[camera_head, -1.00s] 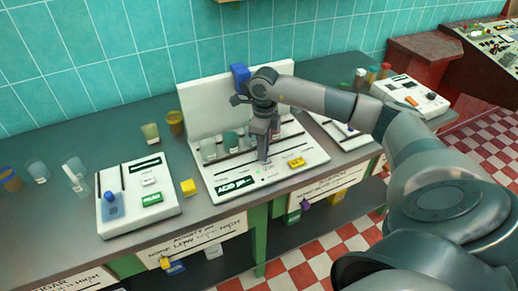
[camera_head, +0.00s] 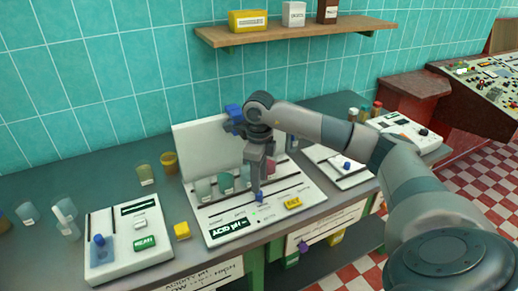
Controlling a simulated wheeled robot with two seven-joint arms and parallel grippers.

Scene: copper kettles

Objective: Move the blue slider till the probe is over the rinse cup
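The white station (camera_head: 192,137) with a tall back panel stands on the grey counter. A blue block (camera_head: 233,114), perhaps the probe's carriage, shows at the panel's top, partly behind my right wrist. The probe tip is hidden. Several tinted cups (camera_head: 225,182) stand in a row before the panel; I cannot tell which is the rinse cup. The small blue slider (camera_head: 260,197) is on the station's front deck, left of a yellow button (camera_head: 293,203). My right gripper (camera_head: 258,189) points down at the slider, fingers close together; I cannot tell whether they grip it. My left gripper is out of view.
A white box (camera_head: 126,221) with a blue knob stands at left, beside a yellow cube (camera_head: 182,231). Loose cups (camera_head: 66,211) stand further left. Another white panel (camera_head: 340,167) is at right. A wall shelf (camera_head: 300,34) hangs above.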

